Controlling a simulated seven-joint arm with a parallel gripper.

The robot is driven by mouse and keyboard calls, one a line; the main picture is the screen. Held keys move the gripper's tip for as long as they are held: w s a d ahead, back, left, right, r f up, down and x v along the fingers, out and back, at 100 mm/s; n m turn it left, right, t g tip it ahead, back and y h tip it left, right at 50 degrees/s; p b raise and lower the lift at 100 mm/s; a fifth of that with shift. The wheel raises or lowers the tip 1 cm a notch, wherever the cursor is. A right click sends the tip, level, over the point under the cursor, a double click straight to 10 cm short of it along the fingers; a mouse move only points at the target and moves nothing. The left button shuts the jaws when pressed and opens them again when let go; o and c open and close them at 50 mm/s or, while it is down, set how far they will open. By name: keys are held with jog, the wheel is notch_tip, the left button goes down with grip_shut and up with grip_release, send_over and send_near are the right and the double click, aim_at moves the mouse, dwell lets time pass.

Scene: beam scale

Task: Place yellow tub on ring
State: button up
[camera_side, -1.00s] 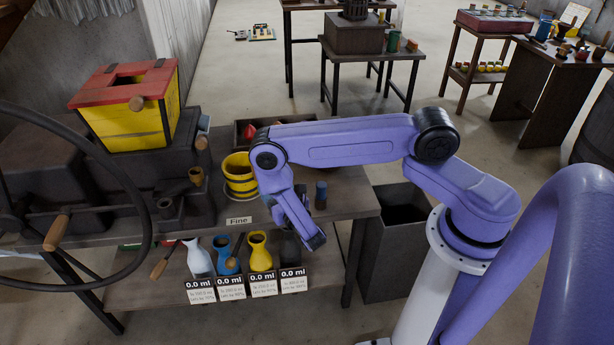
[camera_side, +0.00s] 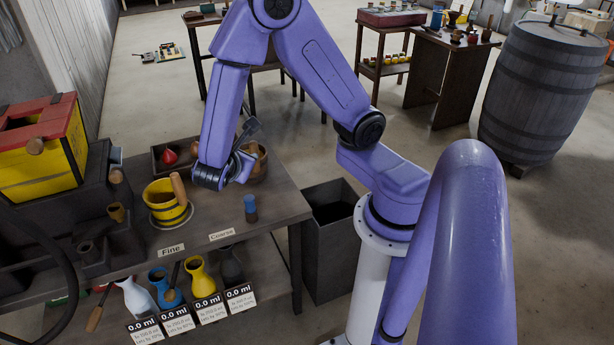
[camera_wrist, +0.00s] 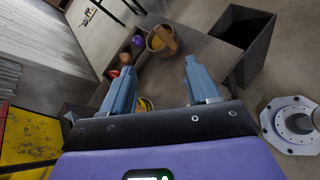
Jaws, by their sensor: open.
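The yellow tub (camera_side: 160,198) with dark bands stands near the middle of the table. A pale ring or dish (camera_side: 178,222) shows under its base; I cannot tell how it is seated. A wooden handle-like piece rises at the tub's right side. In the wrist view, a sliver of yellow tub (camera_wrist: 147,104) shows low between the fingers. My gripper (camera_wrist: 155,72) is open and empty, its two blue-grey fingers wide apart. In the side view, my wrist is right of and behind the yellow tub, near a brown tub (camera_side: 261,160), and the fingers are mostly hidden.
A dark tray (camera_side: 162,158) with a red piece lies behind the tub. A small blue jar (camera_side: 250,208) stands right of it. "Fine" (camera_side: 171,250) and "Coarse" (camera_side: 221,234) labels mark the front edge. A grey bin (camera_side: 322,250) stands right of the table (camera_side: 285,205).

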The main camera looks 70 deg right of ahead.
jog(key=s+a+r+m+g+y, duration=0.2)
jog(key=s+y, duration=0.4)
jog(key=s, duration=0.3)
jog(key=s+a+r+m+g+y, duration=0.2)
jog(key=s+a+y, duration=0.3)
jog(key=s, duration=0.5)
jog(key=shift+a+r+y, duration=0.3)
jog(key=shift+r+y, duration=0.1)
jog(key=shift+y, duration=0.2)
